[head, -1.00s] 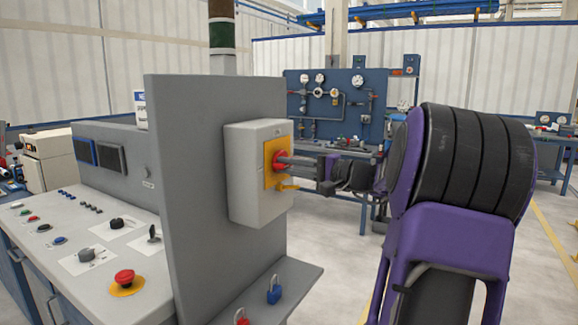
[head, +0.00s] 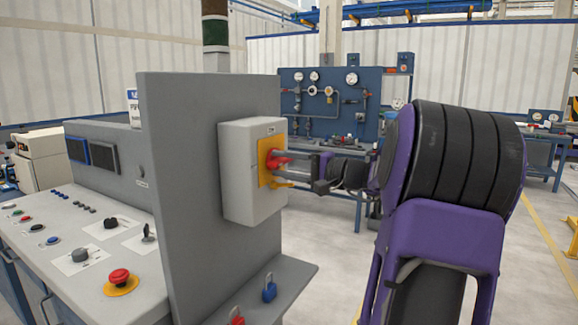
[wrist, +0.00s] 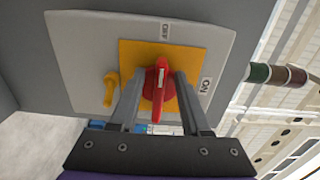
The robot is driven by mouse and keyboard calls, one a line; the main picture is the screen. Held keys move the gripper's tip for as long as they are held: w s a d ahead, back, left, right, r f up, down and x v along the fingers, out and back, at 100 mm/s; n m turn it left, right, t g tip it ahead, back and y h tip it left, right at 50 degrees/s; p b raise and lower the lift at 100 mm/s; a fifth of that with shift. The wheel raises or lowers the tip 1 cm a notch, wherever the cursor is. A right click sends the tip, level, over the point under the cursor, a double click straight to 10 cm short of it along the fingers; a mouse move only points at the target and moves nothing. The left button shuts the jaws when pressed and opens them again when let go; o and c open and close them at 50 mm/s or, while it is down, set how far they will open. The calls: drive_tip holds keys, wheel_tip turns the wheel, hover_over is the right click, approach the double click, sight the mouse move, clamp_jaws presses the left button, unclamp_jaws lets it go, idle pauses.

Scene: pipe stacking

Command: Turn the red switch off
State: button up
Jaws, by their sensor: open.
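The red switch (head: 272,160) is a knob on a yellow plate, on the front of a grey box (head: 240,185). In the wrist view the red switch (wrist: 157,92) has its long grip upright in the picture, in line with the OFF label (wrist: 165,32); the ON label (wrist: 206,86) is to the right. My gripper (head: 283,168) is at the switch. Its two fingers are apart, one on each side of the red grip, with gaps visible in the wrist view (wrist: 157,95). Whether a fingertip touches the yellow plate is unclear.
A yellow tab (wrist: 110,90) sticks out beside the yellow plate. A grey panel (head: 190,150) carries the box, above a ledge with a blue padlock (head: 269,288) and a red padlock. A console with a red button (head: 120,280) stands left. Open floor lies right.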

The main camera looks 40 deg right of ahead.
drive_tip(key=v, duration=1.7)
drive_tip(key=shift+s+p, duration=0.2)
drive_tip(key=shift+p, duration=0.25)
